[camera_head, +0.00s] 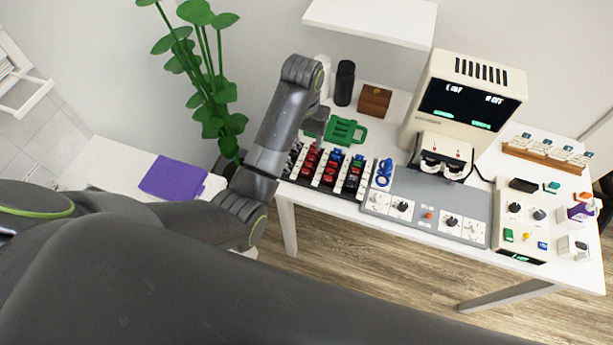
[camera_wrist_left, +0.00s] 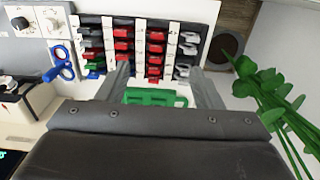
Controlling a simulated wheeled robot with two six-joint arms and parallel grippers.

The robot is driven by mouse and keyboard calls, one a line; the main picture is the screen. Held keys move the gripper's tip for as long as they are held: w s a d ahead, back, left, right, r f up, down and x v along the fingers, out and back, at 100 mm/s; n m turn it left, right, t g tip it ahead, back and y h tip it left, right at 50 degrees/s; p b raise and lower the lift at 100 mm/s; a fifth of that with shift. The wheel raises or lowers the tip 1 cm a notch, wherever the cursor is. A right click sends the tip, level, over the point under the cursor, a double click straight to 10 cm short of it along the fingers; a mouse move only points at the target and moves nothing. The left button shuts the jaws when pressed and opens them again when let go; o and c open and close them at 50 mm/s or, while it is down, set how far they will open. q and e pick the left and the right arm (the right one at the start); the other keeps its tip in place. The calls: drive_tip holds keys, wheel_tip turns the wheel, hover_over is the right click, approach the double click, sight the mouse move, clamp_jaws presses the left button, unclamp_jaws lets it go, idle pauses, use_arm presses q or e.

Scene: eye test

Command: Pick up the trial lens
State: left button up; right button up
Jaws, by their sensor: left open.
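Several small trial lenses stand in rows in a lens case (camera_head: 322,188); red ones (camera_head: 309,162) show beside black, grey, blue and green ones. In the left wrist view, red lenses (camera_wrist_left: 123,45) sit in the case beyond my fingertips. Which single lens the task means, I cannot tell. My left gripper (camera_head: 317,126) is over the case's back edge, its tips hard to make out in the head view. In the left wrist view my left gripper (camera_wrist_left: 160,73) is open and empty, with a green handled object (camera_wrist_left: 155,97) showing between its fingers. My right gripper is not seen.
The green object (camera_head: 345,131) lies behind the case. A cream machine with a screen (camera_head: 440,75), bottles and a brown box (camera_head: 374,101) stand behind. A plant (camera_head: 212,85) is left.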

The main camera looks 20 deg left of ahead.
sight(305, 170)
use_arm(q)
wheel_tip(305, 170, down, 10)
drive_tip(key=shift+r+p, duration=0.2)
drive_tip(key=shift+p, duration=0.25)
drive_tip(key=shift+s+d+f+p, duration=0.15)
drive_tip(key=shift+f+p, duration=0.15)
drive_tip(key=shift+f, duration=0.7)
drive_tip(key=shift+s+d+f+p, duration=0.15)
drive_tip(key=shift+f+p, duration=0.15)
drive_tip(key=shift+f, duration=0.65)
drive_tip(key=shift+w+f, duration=0.15)
drive_tip(key=shift+f, duration=0.6)
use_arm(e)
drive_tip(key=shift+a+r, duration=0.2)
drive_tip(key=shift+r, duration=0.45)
use_arm(q)
drive_tip(key=c, duration=1.1)
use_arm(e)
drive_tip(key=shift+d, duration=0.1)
